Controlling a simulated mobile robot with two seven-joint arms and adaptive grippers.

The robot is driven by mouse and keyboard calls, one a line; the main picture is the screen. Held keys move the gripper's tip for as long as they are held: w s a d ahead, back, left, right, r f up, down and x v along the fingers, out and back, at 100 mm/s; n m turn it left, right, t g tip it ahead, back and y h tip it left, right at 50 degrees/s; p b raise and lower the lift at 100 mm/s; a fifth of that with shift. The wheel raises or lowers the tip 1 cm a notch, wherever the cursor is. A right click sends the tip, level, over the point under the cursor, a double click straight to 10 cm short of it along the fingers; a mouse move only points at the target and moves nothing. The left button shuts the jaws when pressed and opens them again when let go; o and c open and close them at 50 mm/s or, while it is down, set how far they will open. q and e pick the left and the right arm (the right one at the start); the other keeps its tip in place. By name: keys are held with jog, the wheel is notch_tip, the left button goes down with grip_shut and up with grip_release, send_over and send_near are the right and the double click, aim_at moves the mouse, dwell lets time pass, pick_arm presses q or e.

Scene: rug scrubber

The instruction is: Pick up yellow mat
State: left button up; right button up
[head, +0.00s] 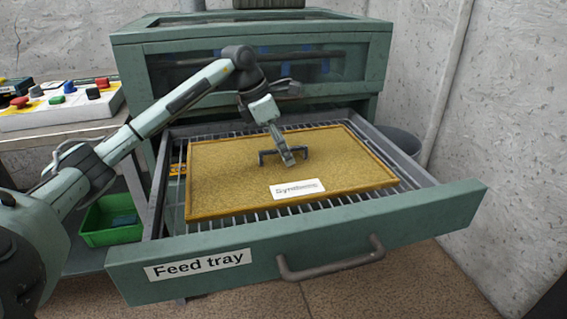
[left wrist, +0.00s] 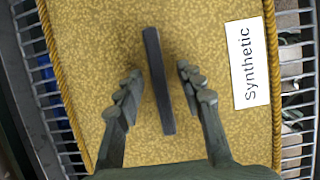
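The yellow mat (head: 225,180) lies flat on the wire rack of the pulled-out feed tray (head: 330,262). It has a rope-like edge, a white "Synthetic" label (head: 298,188) and a dark bracket handle (head: 265,154) near its middle. My left gripper (head: 288,157) is over the mat, at the handle. In the left wrist view, the fingers (left wrist: 159,75) are open, one on each side of the handle (left wrist: 158,80), with gaps on both sides. The label (left wrist: 249,62) is right of the fingers. My right gripper is not in view.
The green cabinet (head: 375,55) stands behind the tray. At left, a table holds a panel with coloured buttons (head: 60,105), with a green bin (head: 110,222) below. A dark round container (head: 400,140) stands at right, near the concrete wall.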

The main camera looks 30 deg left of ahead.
pick_arm(q)
jog(key=shift+f, duration=0.15)
grip_shut()
dwell(0.4)
